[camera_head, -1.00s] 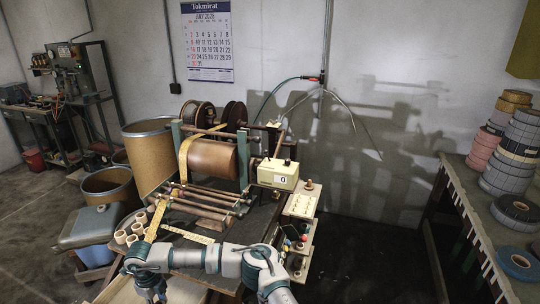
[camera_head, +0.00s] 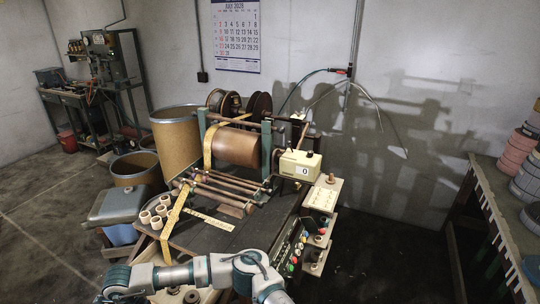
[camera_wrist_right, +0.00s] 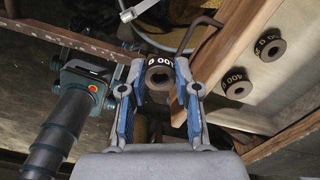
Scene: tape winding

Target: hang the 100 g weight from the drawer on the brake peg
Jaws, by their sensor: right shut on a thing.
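In the right wrist view, my right gripper (camera_wrist_right: 157,88) is shut on a dark ring-shaped weight (camera_wrist_right: 160,74).
The winding machine with its brown drum (camera_head: 237,147) stands on the bench, with a counter box (camera_head: 300,165) beside it. Cardboard rings (camera_head: 160,210) and a yellow rule (camera_head: 212,220) lie on the bench.

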